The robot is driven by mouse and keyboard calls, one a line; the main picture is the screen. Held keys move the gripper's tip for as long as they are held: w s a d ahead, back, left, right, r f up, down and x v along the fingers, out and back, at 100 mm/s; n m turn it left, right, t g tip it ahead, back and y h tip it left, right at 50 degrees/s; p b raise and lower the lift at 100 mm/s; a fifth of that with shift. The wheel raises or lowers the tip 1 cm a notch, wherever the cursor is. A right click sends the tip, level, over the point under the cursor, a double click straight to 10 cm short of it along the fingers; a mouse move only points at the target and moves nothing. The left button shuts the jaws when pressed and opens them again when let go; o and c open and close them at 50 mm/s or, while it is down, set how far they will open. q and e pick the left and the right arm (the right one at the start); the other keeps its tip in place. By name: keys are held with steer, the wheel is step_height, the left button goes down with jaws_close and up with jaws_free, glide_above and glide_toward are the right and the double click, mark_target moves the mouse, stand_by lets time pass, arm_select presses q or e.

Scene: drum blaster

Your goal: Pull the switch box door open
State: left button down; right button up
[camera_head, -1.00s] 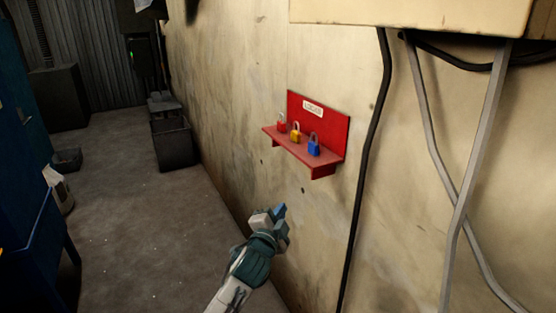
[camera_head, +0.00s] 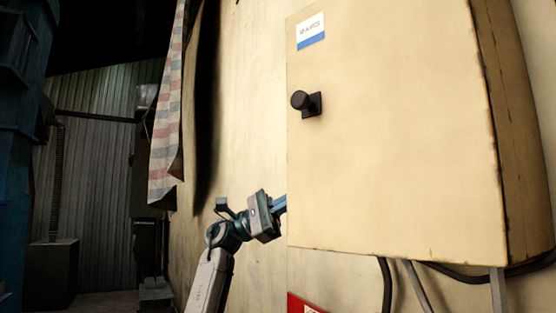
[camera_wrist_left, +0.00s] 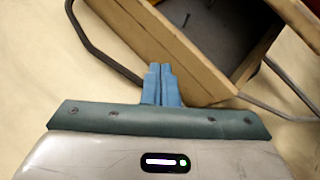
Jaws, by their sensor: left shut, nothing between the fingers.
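The tan switch box (camera_head: 530,130) hangs on the wall at the right of the head view. Its door (camera_head: 400,150) faces me, with a black knob (camera_head: 300,101) near the left edge and a white and blue label (camera_head: 311,31) above. My left gripper (camera_head: 281,204) is at the lower left edge of the door, below the knob, its tips partly hidden there. In the left wrist view, my shut blue fingers (camera_wrist_left: 161,75) are empty beside a tan box edge (camera_wrist_left: 170,40). A dark hollow (camera_wrist_left: 215,30) shows past that edge; I cannot tell how far the door stands open.
Black and grey cables (camera_head: 386,285) run down below the box. The top of the red padlock shelf (camera_head: 303,304) shows at the bottom. A striped cloth (camera_head: 166,110) hangs along the wall at left. The wall around my left arm is bare.

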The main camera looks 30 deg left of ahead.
mark_target(291, 155)
arm_select(q)
steer(key=s+a+r+m+g+y, duration=0.2)
steer(key=s+a+r+m+y, duration=0.4)
steer(key=s+r, duration=0.25)
steer(key=shift+m+h, duration=0.3)
steer(key=shift+m, duration=0.1)
steer(key=d, duration=0.3)
steer(key=w+d+p, duration=0.1)
steer(key=d, duration=0.2)
steer(key=d+p, duration=0.1)
steer(key=d, duration=0.2)
steer(key=shift+w+d+f, duration=0.2)
steer(key=shift+w, duration=0.1)
steer(key=s, duration=0.2)
steer(key=s+p, duration=0.1)
steer(key=s, duration=0.1)
steer(key=shift+a+f, duration=0.15)
steer(key=shift+a, duration=0.05)
